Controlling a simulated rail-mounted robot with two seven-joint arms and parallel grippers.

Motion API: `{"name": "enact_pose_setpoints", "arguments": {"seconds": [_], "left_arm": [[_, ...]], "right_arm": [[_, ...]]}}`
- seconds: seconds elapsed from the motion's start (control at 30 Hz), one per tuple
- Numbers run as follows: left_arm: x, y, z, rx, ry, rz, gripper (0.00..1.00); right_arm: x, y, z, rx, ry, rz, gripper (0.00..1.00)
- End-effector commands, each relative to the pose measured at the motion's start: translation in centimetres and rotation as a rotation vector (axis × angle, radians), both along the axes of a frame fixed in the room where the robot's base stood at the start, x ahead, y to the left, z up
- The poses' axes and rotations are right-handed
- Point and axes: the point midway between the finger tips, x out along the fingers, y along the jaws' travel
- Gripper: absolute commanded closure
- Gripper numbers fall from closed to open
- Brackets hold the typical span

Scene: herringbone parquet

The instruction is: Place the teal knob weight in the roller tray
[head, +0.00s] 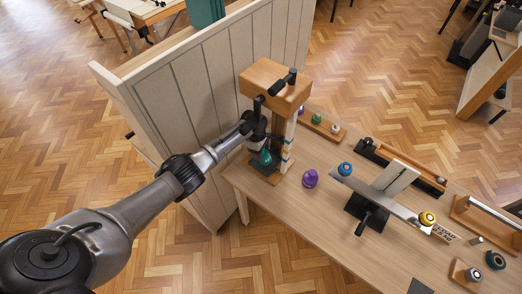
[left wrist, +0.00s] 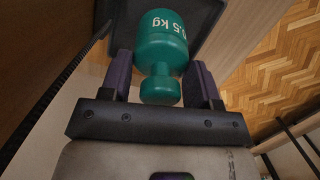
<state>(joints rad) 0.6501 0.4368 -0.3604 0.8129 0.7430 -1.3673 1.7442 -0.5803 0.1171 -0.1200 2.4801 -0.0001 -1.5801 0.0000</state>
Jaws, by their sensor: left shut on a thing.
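The teal knob weight (head: 266,157), marked 0.5 kg, is at the wooden stand on the table's left end. My left gripper (head: 263,146) is shut on it; in the left wrist view the weight (left wrist: 162,42) sits between the two fingers, its knob toward the palm. A dark plate (left wrist: 207,16) lies behind the weight there; whether they touch I cannot tell. A long dark-railed wooden tray (head: 402,169) and a wooden holder with a metal rod (head: 492,217) lie to the right; which is the roller tray I cannot tell. My right gripper is not in view.
The wooden stand (head: 275,76) rises close around my left gripper, beside a tall panel (head: 200,85). A purple weight (head: 310,178) stands on the table, near a tilted balance beam (head: 385,195) with blue (head: 345,169) and yellow (head: 427,219) weights. The table's front left is clear.

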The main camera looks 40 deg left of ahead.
Motion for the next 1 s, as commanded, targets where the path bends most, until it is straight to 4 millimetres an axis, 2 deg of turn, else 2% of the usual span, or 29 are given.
{"name": "enact_pose_setpoints", "arguments": {"seconds": [0.07,0.1,0.3,0.4,0.57,0.7,1.0], "left_arm": [[0.1,-0.02,-0.03,0.0,-0.002,0.0,0.91],[0.11,-0.02,-0.01,0.0,-0.002,0.0,0.42],[0.06,0.0,-0.05,-0.001,-0.001,0.0,0.23],[0.04,0.01,-0.07,0.0,-0.001,0.0,0.14],[-0.06,0.01,-0.22,0.0,0.002,0.0,0.13],[-0.05,0.0,-0.2,0.001,0.001,0.0,0.0],[-0.01,0.11,0.44,0.0,0.0,0.0,0.0]], "right_arm": [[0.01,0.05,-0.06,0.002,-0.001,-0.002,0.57],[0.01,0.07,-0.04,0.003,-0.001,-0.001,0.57],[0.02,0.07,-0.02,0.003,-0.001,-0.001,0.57],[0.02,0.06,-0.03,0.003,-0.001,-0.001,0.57],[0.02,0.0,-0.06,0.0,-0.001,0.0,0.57],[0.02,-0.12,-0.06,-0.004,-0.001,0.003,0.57],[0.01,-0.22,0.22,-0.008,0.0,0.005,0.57]]}}
